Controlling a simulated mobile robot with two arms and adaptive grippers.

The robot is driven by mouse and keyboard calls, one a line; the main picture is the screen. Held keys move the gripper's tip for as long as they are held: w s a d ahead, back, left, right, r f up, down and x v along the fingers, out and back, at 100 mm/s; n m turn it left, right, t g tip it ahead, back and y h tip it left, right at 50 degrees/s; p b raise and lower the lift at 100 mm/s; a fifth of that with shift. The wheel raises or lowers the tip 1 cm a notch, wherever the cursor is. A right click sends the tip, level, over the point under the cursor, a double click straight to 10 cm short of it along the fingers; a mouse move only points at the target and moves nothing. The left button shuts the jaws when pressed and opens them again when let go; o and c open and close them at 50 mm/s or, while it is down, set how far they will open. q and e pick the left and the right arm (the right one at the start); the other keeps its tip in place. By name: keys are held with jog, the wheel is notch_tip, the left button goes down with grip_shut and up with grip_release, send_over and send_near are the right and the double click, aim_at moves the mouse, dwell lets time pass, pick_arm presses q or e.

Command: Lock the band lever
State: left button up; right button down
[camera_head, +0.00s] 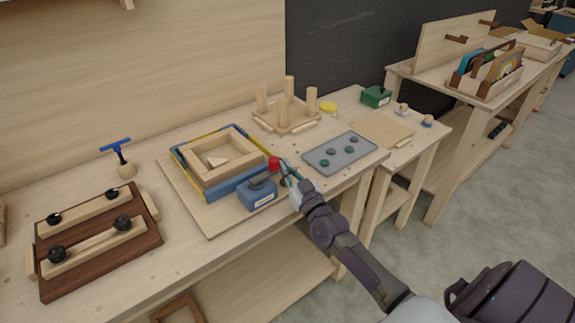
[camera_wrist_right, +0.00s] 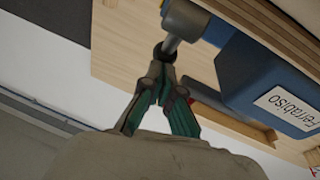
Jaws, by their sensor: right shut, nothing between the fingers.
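The blue clamp box (camera_head: 257,195) with a white label sits at the front corner of the wooden frame (camera_head: 222,157), which has a blue band around it. A grey lever (camera_head: 262,179) rises from the box, and a red knob (camera_head: 274,163) shows beside my right gripper (camera_head: 286,170). That gripper is shut and empty, its tips close to the lever's end; I cannot tell whether they touch. In the right wrist view, the closed fingertips (camera_wrist_right: 159,72) are near the grey lever (camera_wrist_right: 184,19), beside the blue box (camera_wrist_right: 262,75). My left gripper is not in view.
A grey tray with round knobs (camera_head: 340,153) lies right of my gripper. A pegged wooden base (camera_head: 285,118) stands behind. A dark board with clamped bars (camera_head: 98,240) and a blue-handled tool (camera_head: 120,156) are at left. The table's front edge is near my arm.

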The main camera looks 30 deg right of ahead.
jog(key=shift+w+r+p, duration=0.2)
jog(key=shift+r+p, duration=0.1)
jog(key=shift+f, duration=0.1)
jog(key=shift+s, duration=0.1)
jog(key=shift+s+f, duration=0.15)
jog(key=shift+s, duration=0.05)
jog(key=s, duration=0.2)
jog(key=s+f, duration=0.1)
jog(key=s, duration=0.4)
jog(key=shift+s+a+f, duration=0.15)
jog(key=shift+s+a, duration=0.1)
